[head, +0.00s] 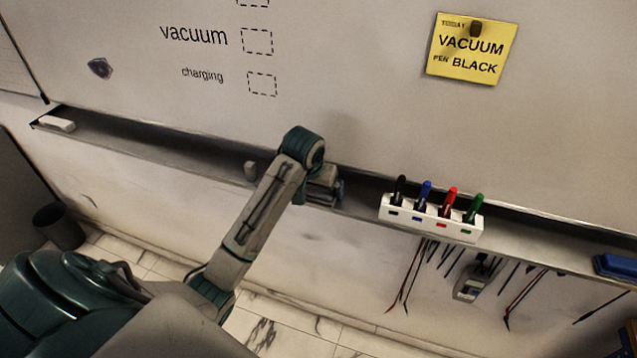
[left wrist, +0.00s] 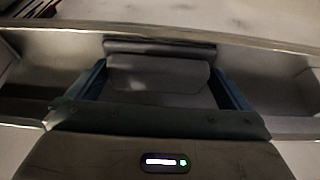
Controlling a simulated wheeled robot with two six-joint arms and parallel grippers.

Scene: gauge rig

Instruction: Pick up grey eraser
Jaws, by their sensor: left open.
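A grey eraser (left wrist: 160,75) lies in the tray in the left wrist view, with a darker strip along its far side. My left gripper (left wrist: 165,88) is open, with one blue finger on each side of the eraser. I cannot tell whether the fingers touch it. In the head view my left gripper (head: 328,191) is low at the whiteboard's tray, left of the marker holder. There the arm and gripper largely hide the eraser. My right gripper is in neither view.
The tray (head: 200,150) runs along the whiteboard's lower edge. A white marker holder (head: 430,217) with several pens stands to the right. A whitish block (head: 55,124) lies at the tray's left end and a blue one (head: 615,266) at the far right. Cables hang below.

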